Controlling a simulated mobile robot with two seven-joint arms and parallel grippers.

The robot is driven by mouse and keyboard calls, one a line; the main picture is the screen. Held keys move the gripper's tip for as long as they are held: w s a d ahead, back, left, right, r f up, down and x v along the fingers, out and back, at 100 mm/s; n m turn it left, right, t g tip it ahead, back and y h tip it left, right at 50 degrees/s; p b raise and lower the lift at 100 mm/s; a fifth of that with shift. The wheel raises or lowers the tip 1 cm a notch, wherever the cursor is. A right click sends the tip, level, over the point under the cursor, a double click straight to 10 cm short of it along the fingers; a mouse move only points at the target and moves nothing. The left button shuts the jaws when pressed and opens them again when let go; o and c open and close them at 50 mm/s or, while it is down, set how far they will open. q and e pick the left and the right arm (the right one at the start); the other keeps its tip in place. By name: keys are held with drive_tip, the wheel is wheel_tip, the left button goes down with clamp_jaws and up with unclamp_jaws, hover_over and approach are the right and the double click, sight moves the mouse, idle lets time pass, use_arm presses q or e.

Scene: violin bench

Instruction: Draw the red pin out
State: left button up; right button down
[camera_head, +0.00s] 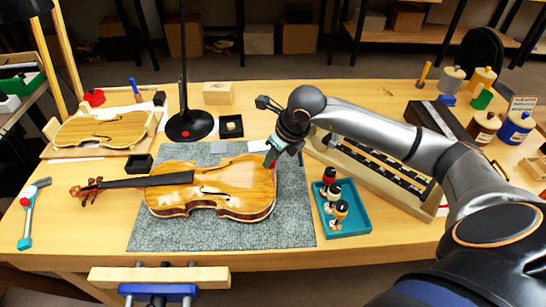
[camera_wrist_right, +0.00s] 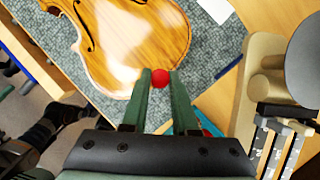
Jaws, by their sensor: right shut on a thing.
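The violin (camera_head: 225,185) lies on a grey mat (camera_head: 290,225) in the middle of the bench, its neck toward the left. My right gripper (camera_head: 271,158) is at the right, rounded end of the violin body. In the right wrist view its two green fingers are shut on the red pin (camera_wrist_right: 160,77), whose round red head shows between the fingertips, beside the violin's edge (camera_wrist_right: 130,40). The pin's shaft is hidden, so I cannot tell whether it is still seated in the violin. My left gripper is not in view.
A teal tray (camera_head: 357,224) with several small figures stands right of the mat. A long wooden rack (camera_head: 392,190) lies behind it, under my right arm. A black lamp base (camera_head: 188,126) and a second violin body (camera_head: 100,130) are at the back left. A vise (camera_head: 160,277) is in front.

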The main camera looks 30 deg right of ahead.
drive_tip(key=shift+r+p, duration=1.75)
drive_tip(key=shift+r, duration=1.4)
